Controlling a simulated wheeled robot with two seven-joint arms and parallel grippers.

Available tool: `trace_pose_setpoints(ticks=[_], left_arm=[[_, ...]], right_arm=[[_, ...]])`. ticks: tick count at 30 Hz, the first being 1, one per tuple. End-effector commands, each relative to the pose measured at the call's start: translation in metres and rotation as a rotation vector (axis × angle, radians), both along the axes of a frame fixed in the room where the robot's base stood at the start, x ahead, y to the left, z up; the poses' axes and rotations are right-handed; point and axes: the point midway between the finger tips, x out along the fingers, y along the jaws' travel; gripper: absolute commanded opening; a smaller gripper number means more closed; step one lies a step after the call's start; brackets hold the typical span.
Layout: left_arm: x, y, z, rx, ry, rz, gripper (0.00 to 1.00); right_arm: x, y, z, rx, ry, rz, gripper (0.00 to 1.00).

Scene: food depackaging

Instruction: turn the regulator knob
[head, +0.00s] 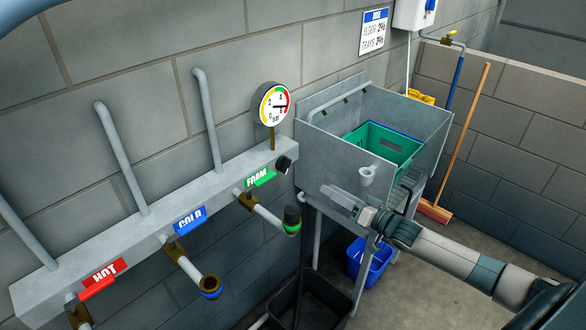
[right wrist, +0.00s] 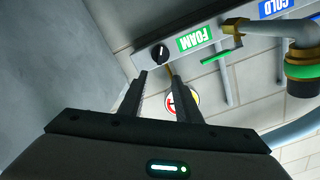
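The regulator knob (head: 283,164) is small and black with a pale mark, on the right end of the grey manifold (head: 150,215), beside the green FOAM label (head: 258,178). The knob also shows in the right wrist view (right wrist: 160,53), just beyond the fingertips and roughly between them. My right gripper (head: 335,194) is to the right of and lower than the knob in the head view, apart from it. In the right wrist view my right gripper (right wrist: 163,82) is open and empty. The round pressure gauge (head: 272,105) stands above the manifold. My left gripper is not in view.
A metal sink (head: 320,140) with a green crate (head: 385,146) is just right of the manifold, close to my right gripper. HOT (head: 103,276), COLD (head: 190,219) and foam outlets (head: 292,215) stick out below the manifold. A blue bucket (head: 369,262) and black tub (head: 320,292) are on the floor.

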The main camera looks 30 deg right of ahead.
Motion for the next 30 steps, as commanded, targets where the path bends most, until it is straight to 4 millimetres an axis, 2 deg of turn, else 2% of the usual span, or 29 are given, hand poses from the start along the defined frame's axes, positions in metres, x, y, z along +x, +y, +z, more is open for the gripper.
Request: trace_pose_setpoints(ticks=[4, 30], left_arm=[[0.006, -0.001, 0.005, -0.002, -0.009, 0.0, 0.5], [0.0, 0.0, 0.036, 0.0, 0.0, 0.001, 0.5]], right_arm=[[0.014, 0.005, 0.003, 0.0, -0.002, 0.0, 0.3], [0.126, 0.044, 0.003, 0.0, -0.001, -0.001, 0.3]])
